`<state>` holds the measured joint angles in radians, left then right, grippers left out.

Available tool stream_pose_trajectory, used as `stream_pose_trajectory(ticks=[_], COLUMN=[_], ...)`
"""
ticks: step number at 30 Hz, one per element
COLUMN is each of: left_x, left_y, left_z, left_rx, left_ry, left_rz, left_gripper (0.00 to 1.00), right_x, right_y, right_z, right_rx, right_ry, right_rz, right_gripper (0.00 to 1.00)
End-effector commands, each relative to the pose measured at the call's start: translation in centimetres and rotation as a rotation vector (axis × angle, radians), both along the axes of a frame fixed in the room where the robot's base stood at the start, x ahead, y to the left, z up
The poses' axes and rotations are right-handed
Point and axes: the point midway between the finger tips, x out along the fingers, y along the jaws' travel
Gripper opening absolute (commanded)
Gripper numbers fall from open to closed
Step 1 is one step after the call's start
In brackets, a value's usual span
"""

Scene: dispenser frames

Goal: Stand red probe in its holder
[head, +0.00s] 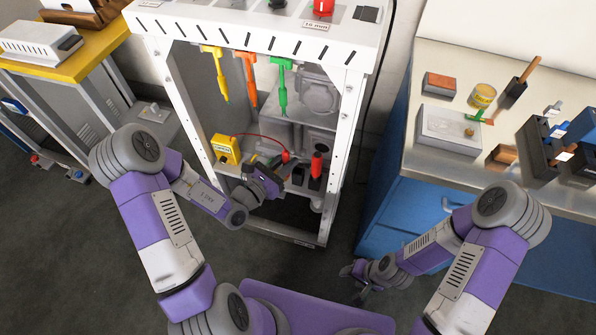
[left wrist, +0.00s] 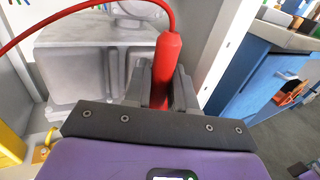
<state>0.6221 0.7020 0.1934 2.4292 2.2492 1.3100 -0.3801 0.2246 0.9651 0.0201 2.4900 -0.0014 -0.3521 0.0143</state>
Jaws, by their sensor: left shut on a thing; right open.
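The red probe (head: 285,156) has a red cable running to the yellow meter (head: 226,149). My left gripper (head: 279,164) is shut on the probe inside the frame. In the left wrist view, the probe (left wrist: 167,58) stands nearly upright between the fingers, cable at its top; its lower end is hidden behind the gripper. Just right of it in the head view is a red-topped piece (head: 316,164) with a dark lower part. A dark block (head: 298,176) shows beside it; I cannot tell which is the holder. My right gripper (head: 354,281) is open and empty, low in front of the blue cabinet.
Yellow (head: 219,72), orange (head: 250,80) and green (head: 281,84) tools hang from the white top of the frame (head: 262,38). The frame's front right post (head: 338,150) stands close to my left gripper. A workbench (head: 427,93) with several items is at the right.

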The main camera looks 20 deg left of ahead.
Motion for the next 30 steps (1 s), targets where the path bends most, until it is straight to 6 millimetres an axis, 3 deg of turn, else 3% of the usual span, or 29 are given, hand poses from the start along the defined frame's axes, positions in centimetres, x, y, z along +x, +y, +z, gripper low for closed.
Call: stream_pose_trajectory(ticks=[1,6,15,23,30], left_x=[1.0,4.5,7.8,8.4,8.3], left_y=[-0.4,-1.0,-1.3,-1.3,-1.3], left_z=[0.5,-0.4,-2.6,-4.3,-8.3], left_rx=[-0.009,-0.01,-0.004,0.001,0.002], left_ry=[0.004,0.008,0.005,0.002,0.001], left_rz=[0.022,0.146,0.36,0.424,0.423], left_gripper=[0.0,0.0,0.0,0.0,0.0], right_x=[0.0,0.0,0.0,0.0,0.0], right_y=[0.0,0.0,0.0,0.0,0.0], right_z=[1.8,5.3,9.0,9.4,7.4], right_rx=[0.0,0.0,0.0,0.0,0.0], right_ry=[0.001,0.0,0.0,0.0,0.0], right_rz=[0.0,0.0,0.0,0.0,-0.001], right_gripper=[0.54,0.54,0.54,0.54,0.54])
